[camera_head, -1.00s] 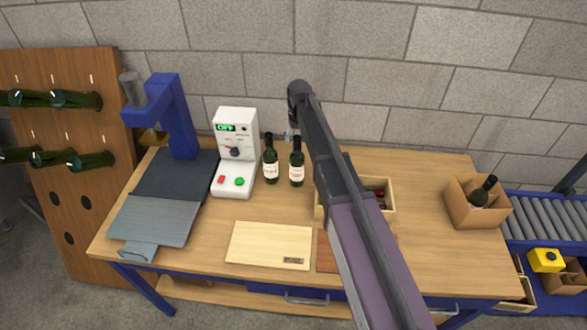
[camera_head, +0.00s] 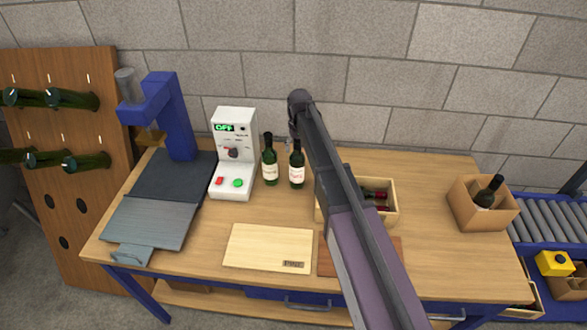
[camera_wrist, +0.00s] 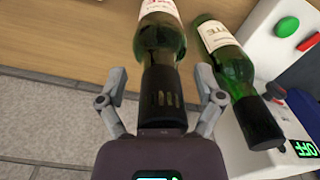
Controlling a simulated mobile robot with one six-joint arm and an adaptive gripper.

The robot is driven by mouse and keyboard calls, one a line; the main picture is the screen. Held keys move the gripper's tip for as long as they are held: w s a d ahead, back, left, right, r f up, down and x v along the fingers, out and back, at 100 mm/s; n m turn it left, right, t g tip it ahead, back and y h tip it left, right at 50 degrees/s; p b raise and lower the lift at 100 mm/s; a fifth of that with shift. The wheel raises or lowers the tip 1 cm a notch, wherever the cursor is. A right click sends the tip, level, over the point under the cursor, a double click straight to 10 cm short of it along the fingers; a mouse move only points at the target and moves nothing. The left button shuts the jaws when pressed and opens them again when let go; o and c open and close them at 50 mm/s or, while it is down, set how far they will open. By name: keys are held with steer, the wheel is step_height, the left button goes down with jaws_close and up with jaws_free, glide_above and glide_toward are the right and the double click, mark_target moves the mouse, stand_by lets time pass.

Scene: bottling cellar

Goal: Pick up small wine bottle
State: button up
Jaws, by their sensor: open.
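Two dark green wine bottles stand upright side by side on the workbench (camera_head: 217,222). The right one (camera_head: 297,173), slightly shorter, has a white label with red print; the left one (camera_head: 270,165) stands beside the white control box. In the wrist view, the red-print bottle (camera_wrist: 160,38) points its dark neck toward my palm, between my open fingers. The other bottle (camera_wrist: 228,58) is just outside my right finger. My gripper (camera_wrist: 161,76) is open, with a gap showing on both sides of the neck. In the head view my arm mostly hides the gripper.
The white control box (camera_head: 234,150) reads OFF, left of the bottles. A light wooden board (camera_head: 268,247) lies in front. A wooden crate (camera_head: 385,218) with bottles is partly behind my arm. A cardboard box (camera_head: 484,218) holds a bottle at right. A block wall stands close behind.

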steer(key=shift+c, duration=0.2)
jaws_close()
steer(key=shift+r, duration=0.2)
step_height(320, 180, up, 10)
steer(key=p, duration=1)
steer(key=shift+f, duration=0.25)
stand_by(0.7)
